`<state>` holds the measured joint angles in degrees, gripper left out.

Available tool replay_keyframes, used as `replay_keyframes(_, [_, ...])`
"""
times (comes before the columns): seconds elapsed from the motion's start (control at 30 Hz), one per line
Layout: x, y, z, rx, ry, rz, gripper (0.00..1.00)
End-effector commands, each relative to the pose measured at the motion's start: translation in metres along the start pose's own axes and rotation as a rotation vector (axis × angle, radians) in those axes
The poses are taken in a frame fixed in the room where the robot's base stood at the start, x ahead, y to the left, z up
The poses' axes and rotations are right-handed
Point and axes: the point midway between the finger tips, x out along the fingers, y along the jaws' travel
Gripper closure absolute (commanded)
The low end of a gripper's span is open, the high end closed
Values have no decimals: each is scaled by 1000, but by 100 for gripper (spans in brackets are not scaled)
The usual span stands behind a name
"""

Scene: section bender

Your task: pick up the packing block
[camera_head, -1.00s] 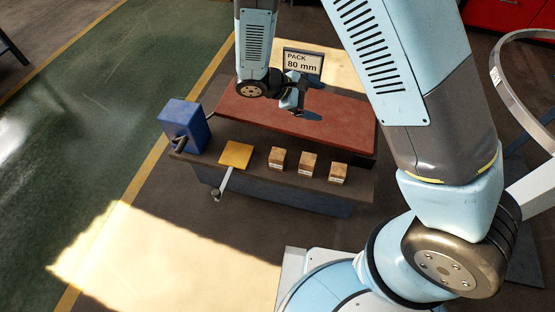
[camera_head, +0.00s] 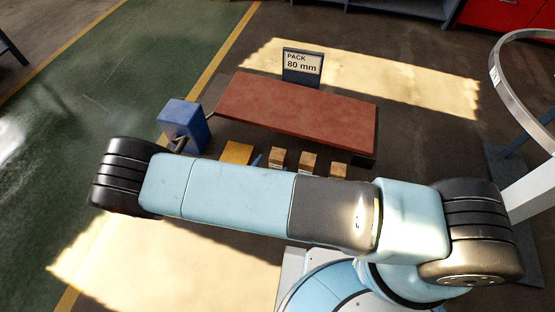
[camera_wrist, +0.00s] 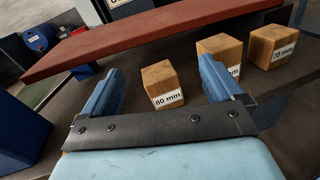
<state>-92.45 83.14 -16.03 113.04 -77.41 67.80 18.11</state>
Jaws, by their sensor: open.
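My gripper (camera_wrist: 160,88) is open and empty, with a blue finger on each side of the gap. The block appears as the leftmost of three wooden blocks in the head view (camera_head: 277,156); its lower part is hidden by my arm. There, a small blue fingertip shows just left of it. A sign (camera_head: 302,65) behind the red slab reads "PACK 80 mm".
A second block (camera_wrist: 222,48), its label partly hidden by my right finger, and a "70 mm" block (camera_wrist: 272,46) stand to the right. The red slab (camera_head: 295,113) lies behind them. A yellow plate (camera_head: 236,152) and a blue box (camera_head: 184,124) are left.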

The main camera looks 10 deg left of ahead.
Motion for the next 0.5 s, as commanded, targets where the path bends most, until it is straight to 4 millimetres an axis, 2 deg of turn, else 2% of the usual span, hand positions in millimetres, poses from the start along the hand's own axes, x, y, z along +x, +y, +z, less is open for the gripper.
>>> replay_keyframes(0.03, [-5,-3,-13,-31,-10,48,6])
replay_keyframes(0.2, [-15,-7,-40,-95,-29,161,6])
replay_keyframes(0.37, [-17,-9,-50,-120,-37,207,6])
replay_keyframes(0.5, [-4,-6,-51,-122,-37,211,6])
